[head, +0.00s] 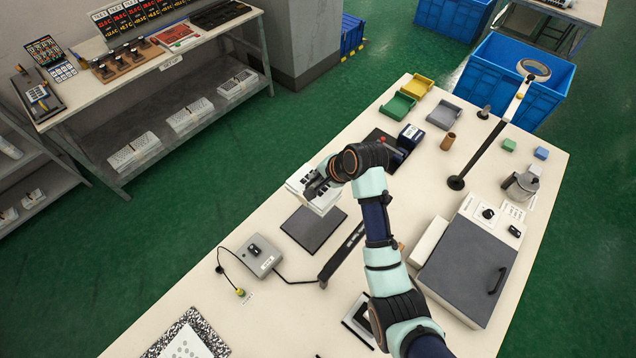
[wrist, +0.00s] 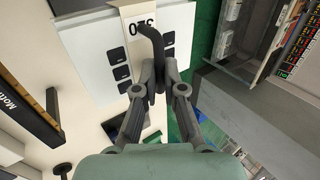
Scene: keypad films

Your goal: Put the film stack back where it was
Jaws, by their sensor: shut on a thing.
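The film stack (head: 323,203) is a white block of sheets with black key squares, at mid-table in the head view. My gripper (head: 316,186) is shut on the stack's black curved handle, which shows between the fingertips (wrist: 160,78) in the wrist view. A dark flat plate (head: 314,230) lies on the table just in front of the stack. My wrist hides part of the stack; its height above the table is hard to judge.
A grey box with a black knob (head: 257,254) and cable sits left of the plate. Green (head: 398,107) and grey (head: 444,115) trays are behind. A grey lidded machine (head: 467,265) is at right.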

